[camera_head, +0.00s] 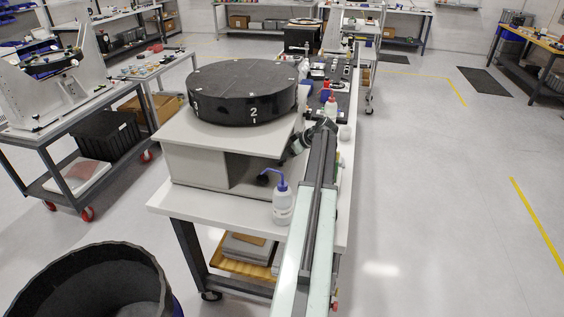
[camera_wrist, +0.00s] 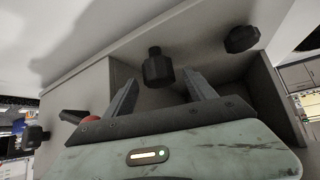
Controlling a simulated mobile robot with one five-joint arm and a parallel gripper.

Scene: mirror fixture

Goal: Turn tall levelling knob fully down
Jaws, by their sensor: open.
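In the wrist view, a tall, stepped black knob (camera_wrist: 157,68) shows between and beyond the fingertips of my gripper (camera_wrist: 163,80). My gripper is open, with a finger on either side in the picture and visible gaps to the knob. I cannot tell how far ahead the knob is. A second black knob (camera_wrist: 241,39) is to the upper right, and another dark knob-like part (camera_wrist: 35,136) is at the left edge. In the head view, my gripper (camera_head: 297,143) is at the right side of the grey box, and a black knob (camera_head: 263,179) shows near the box's open front.
A white wash bottle (camera_head: 283,205) with a blue spout stands on the table near my arm. A black round disc (camera_head: 243,92) lies on top of the grey box (camera_head: 198,167). Small bottles and parts crowd the table behind. The floor to the right is clear.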

